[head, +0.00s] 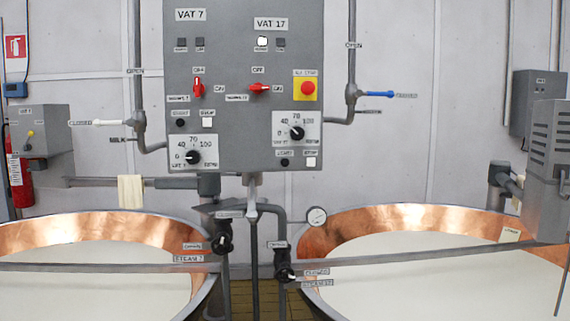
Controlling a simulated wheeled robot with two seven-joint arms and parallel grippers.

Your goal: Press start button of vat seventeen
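A grey control panel (243,140) stands upright in the middle of the head view. Its right column is marked by the VAT 17 label (270,24). Low in that column is a small round black button (284,162) under a tag that seems to read START. A square white button (311,162) sits just right of it. Above them are a black dial (297,133) and a red selector switch (259,88) lying horizontal, towards ON. One lamp (262,42) under the label is white. Neither of my grippers is in view.
The VAT 7 column has its own black button (180,123) and upright red switch (198,88). A red emergency stop (307,88) is at upper right. Copper vats stand at left (100,228) and right (400,220), with pipes and valves between them below the panel.

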